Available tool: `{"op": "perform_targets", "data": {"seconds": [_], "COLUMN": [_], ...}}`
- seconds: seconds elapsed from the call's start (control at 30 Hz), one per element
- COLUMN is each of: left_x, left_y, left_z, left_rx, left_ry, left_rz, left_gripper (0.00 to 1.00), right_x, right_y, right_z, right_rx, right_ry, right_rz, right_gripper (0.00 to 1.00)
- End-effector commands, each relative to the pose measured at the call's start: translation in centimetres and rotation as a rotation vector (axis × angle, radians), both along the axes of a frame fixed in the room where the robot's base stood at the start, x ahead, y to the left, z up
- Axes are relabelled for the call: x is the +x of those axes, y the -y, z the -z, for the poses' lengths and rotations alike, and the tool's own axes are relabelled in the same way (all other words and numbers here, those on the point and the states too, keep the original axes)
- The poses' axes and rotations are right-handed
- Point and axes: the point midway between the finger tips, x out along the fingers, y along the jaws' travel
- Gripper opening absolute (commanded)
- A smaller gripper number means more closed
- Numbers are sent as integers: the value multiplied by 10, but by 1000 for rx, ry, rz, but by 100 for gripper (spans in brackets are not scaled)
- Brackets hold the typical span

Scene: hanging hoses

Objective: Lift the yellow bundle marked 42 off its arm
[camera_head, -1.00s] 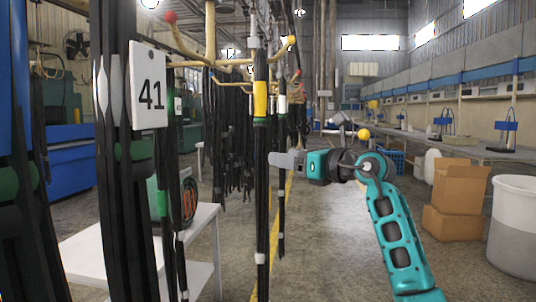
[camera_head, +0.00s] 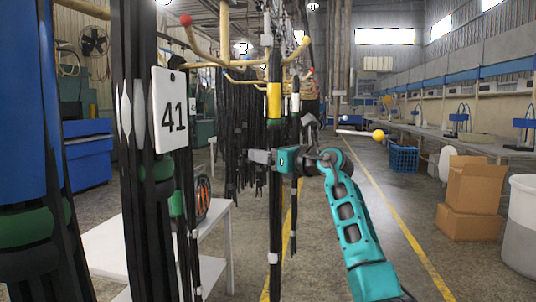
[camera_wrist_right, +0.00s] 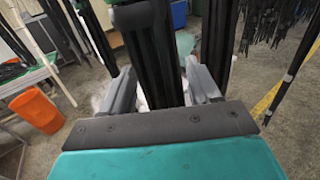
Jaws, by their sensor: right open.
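The bundle of long black hoses with a yellow band (camera_head: 274,100) hangs upright from a tan rack arm with a yellow tip (camera_head: 305,41). No number 42 is readable on it. My right gripper (camera_head: 262,157) is at the bundle, below the yellow band. In the right wrist view, a black bundle (camera_wrist_right: 153,55) stands between the two open fingers of my right gripper (camera_wrist_right: 160,88), with a gap visible on its sides. My left gripper is not in view.
A bundle with tag 41 (camera_head: 170,110) hangs close at the left. A white-banded bundle (camera_head: 295,103) hangs just behind the yellow-banded one. A white table (camera_head: 110,245) stands at lower left. Cardboard boxes (camera_head: 470,195) and a white bin (camera_head: 522,230) stand right; the floor between is clear.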

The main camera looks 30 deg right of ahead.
Motion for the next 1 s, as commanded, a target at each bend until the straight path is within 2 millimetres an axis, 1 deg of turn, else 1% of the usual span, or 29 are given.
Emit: {"op": "perform_targets", "data": {"seconds": [0.07,0.7,1.0], "left_x": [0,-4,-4], "left_y": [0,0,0], "left_z": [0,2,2], "left_rx": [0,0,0], "left_ry": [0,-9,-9], "left_rz": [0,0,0], "left_gripper": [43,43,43], "right_x": [0,0,0], "right_y": [0,0,0], "right_z": [0,0,0], "right_rx": [0,1,1], "right_ry": [0,0,0], "right_rz": [0,0,0], "right_gripper": [62,0,0]}}
